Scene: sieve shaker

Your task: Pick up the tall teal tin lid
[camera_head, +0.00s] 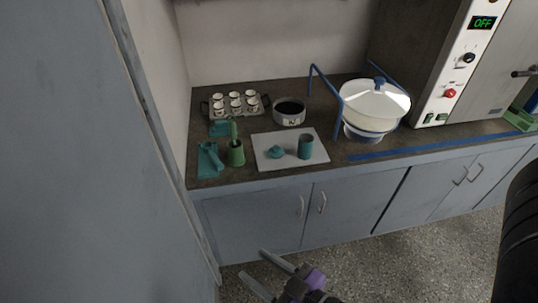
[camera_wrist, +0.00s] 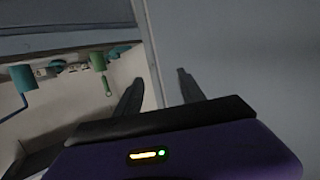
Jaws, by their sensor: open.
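A tall teal tin (camera_head: 305,148) stands upright on a pale tray (camera_head: 262,163) on the counter. A low teal piece that looks like a lid (camera_head: 276,152) lies on the tray, left of the tin. In the wrist view, a teal cylinder (camera_wrist: 22,78) shows at the far left; I cannot tell for sure which thing it is. My gripper (camera_head: 252,264) is open and empty, low in front of the counter's cabinets and well away from the tray. Its two fingers (camera_wrist: 160,77) also show apart in the wrist view.
Left of the tray are a green cup (camera_head: 236,155) and a teal scoop-like item (camera_head: 208,160). Behind stand a rack of small cups (camera_head: 235,104), a dark-filled bowl (camera_head: 289,111) and a large white lidded vessel (camera_head: 374,104). A grey panel (camera_head: 70,150) rises at the left.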

